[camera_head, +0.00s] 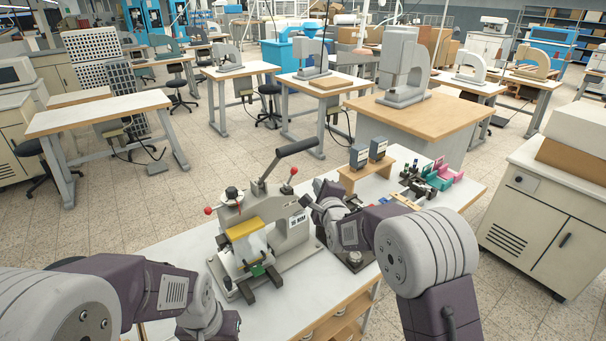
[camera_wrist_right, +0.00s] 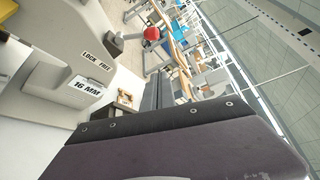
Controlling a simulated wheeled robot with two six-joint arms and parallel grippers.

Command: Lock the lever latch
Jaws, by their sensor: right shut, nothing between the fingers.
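The foil stamping press (camera_head: 292,237) stands on the white table. Its lever latch has a red ball knob (camera_head: 293,171) on a short lever, raised beside the press's right upper side. In the right wrist view the red knob (camera_wrist_right: 152,33) shows close to a "LOCK FREE" label (camera_wrist_right: 96,58) on the press body. My right gripper (camera_head: 312,206) is shut and empty, just right of the press and below the knob, apart from it. My left gripper (camera_head: 222,326) is low at the press's front left; its fingers are not clear.
A long black-gripped handle (camera_head: 297,148) rises from the press, and another red knob (camera_head: 208,211) is on its left. A small wooden shelf (camera_head: 349,174) with dark boxes and pink and green holders (camera_head: 444,173) stand at the table's right. The white tabletop (camera_head: 172,250) is bare at left.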

